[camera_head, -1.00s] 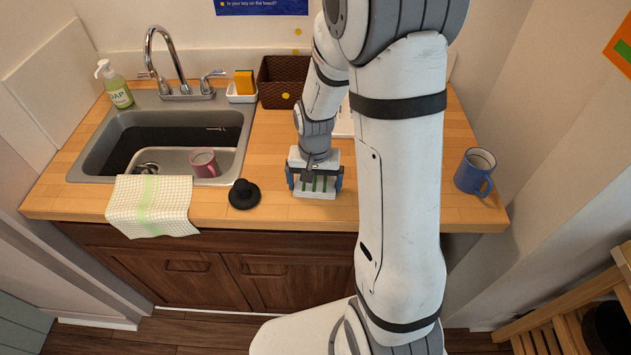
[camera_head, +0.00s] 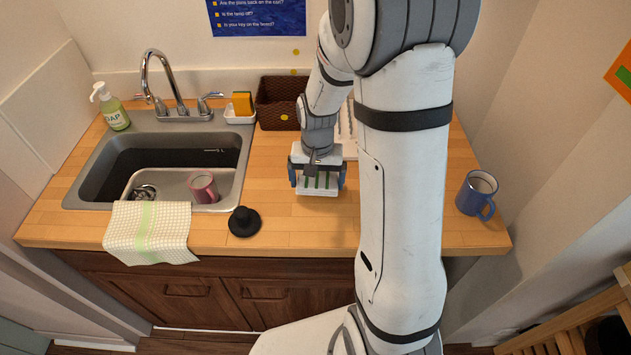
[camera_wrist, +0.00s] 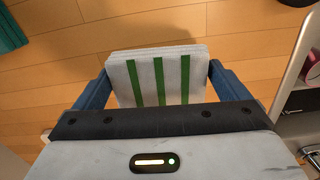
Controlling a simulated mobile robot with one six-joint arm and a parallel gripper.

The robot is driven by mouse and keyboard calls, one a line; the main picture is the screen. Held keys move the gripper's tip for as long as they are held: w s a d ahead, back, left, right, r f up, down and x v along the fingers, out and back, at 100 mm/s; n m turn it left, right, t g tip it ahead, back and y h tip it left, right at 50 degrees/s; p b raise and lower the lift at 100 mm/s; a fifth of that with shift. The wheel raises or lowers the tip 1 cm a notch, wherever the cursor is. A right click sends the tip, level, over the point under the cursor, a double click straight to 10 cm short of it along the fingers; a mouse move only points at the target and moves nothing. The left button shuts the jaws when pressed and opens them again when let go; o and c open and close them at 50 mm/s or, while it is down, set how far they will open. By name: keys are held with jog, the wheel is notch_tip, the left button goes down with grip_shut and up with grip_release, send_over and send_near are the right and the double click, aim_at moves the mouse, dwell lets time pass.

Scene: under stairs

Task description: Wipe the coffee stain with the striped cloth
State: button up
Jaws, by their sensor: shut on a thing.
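The striped cloth (camera_head: 319,189) is a folded white pad with green stripes. My gripper (camera_head: 318,182) is shut on it, with a blue finger at each side. In the wrist view the cloth (camera_wrist: 171,75) sits between the fingers of my gripper (camera_wrist: 160,88), over the wooden counter. It is low at the counter; I cannot tell if it touches the wood. I do not make out a coffee stain in either view; my arm and the cloth hide part of the counter.
On the counter (camera_head: 290,225), a black stopper (camera_head: 244,222) and a checked towel (camera_head: 147,232) lie left of my gripper. The sink (camera_head: 95,165) holds a pink mug (camera_head: 203,188). A brown basket (camera_head: 275,98) stands behind; a blue mug (camera_head: 477,192) stands right, near the edge.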

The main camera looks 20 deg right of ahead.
jog(key=shift+r+p, duration=1.1)
jog(key=shift+r, duration=0.9)
jog(key=shift+s+f, duration=0.1)
